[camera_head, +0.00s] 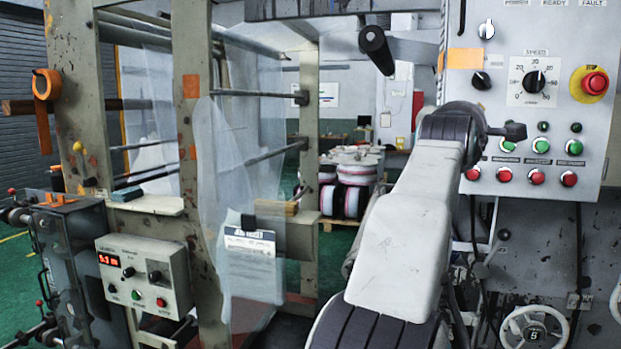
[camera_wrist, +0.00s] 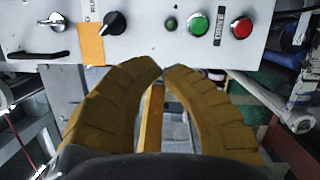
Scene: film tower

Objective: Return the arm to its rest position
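My arm (camera_head: 405,240) rises from the bottom of the head view as a white link with dark joints, in front of the right-hand control panel. My gripper (camera_wrist: 162,70) is in the wrist view, with two ribbed yellow-brown fingers curving inward. Their tips come together with nothing visible between them, so it looks shut and empty. The fingers do not show clearly in the head view. In the wrist view, a panel edge with knobs, an orange label (camera_wrist: 91,42), a green button (camera_wrist: 197,25) and a red button (camera_wrist: 241,27) lies beyond the fingertips.
The grey control panel (camera_head: 532,170) stands at the right, with a speed dial (camera_head: 535,82) and a red stop button (camera_head: 594,83). A frame with clear film (camera_head: 230,170) stands at the left, beside a control box (camera_head: 145,275). Rolls on a pallet (camera_head: 350,175) are behind.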

